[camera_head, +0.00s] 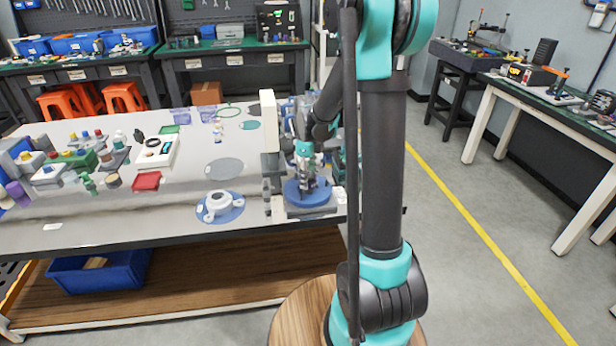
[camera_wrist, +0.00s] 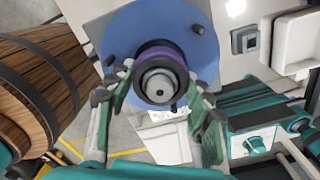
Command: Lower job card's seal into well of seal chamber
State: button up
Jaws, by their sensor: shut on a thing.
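The seal (camera_wrist: 160,82), a round piece with a purple band and a grey metal ring and centre, is between the green-padded fingers of my gripper (camera_wrist: 160,98). My gripper is shut on it. Beneath it in the wrist view is a blue round plate with dark studs (camera_wrist: 190,38), which looks like the seal chamber. The seal covers the plate's middle, so the well is hidden and I cannot tell whether the seal is above it or partly inside. In the head view my gripper (camera_head: 306,178) points down over the blue plate (camera_head: 298,204). I cannot make out the job card.
A pale upright column (camera_head: 269,122) stands just left of and behind the blue plate. A white eared ring (camera_head: 218,205) lies on a blue disc to the left. Several coloured parts and a red block (camera_head: 146,181) stand further left. The table's front edge is close to the plate.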

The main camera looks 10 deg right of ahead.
jog(key=shift+f, duration=0.2)
jog(key=shift+f, duration=0.4)
jog(key=shift+f, duration=0.55)
dwell(0.3)
jog(key=o, duration=1.4)
jog(key=shift+r, duration=0.1)
jog(key=shift+r, duration=2.4)
